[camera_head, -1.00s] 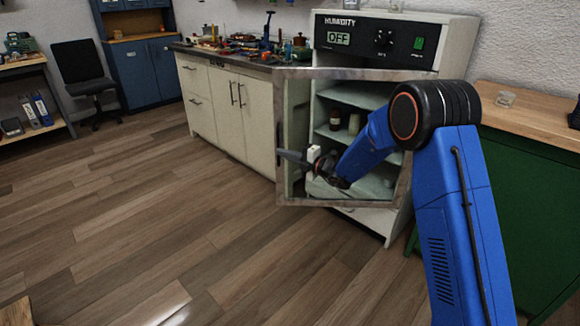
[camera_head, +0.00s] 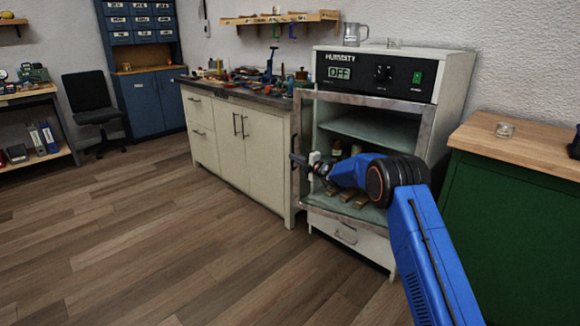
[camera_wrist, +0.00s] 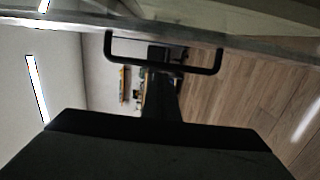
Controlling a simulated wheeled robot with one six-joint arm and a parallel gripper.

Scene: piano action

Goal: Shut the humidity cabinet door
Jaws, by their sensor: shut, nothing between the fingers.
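The humidity cabinet (camera_head: 450,95) stands against the wall, its display reading OFF. Its door (camera_head: 365,101), a grey frame with a clear pane, is ajar. The free left edge stands out from the cabinet front. Shelves and small items show through the pane. My gripper (camera_head: 298,160) is shut and empty, pointing left near the door's left edge. In the wrist view the dark bar handle (camera_wrist: 112,50) runs along the door frame (camera_wrist: 240,43), with my fingers (camera_wrist: 160,85) close by it. I cannot tell whether they touch.
A white bench (camera_head: 215,135) with tools on top stands left of the cabinet. A green cabinet with a wooden top (camera_head: 520,145) stands to the right. A drawer (camera_head: 345,235) sits below the door. The wooden floor (camera_head: 170,240) in front is clear.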

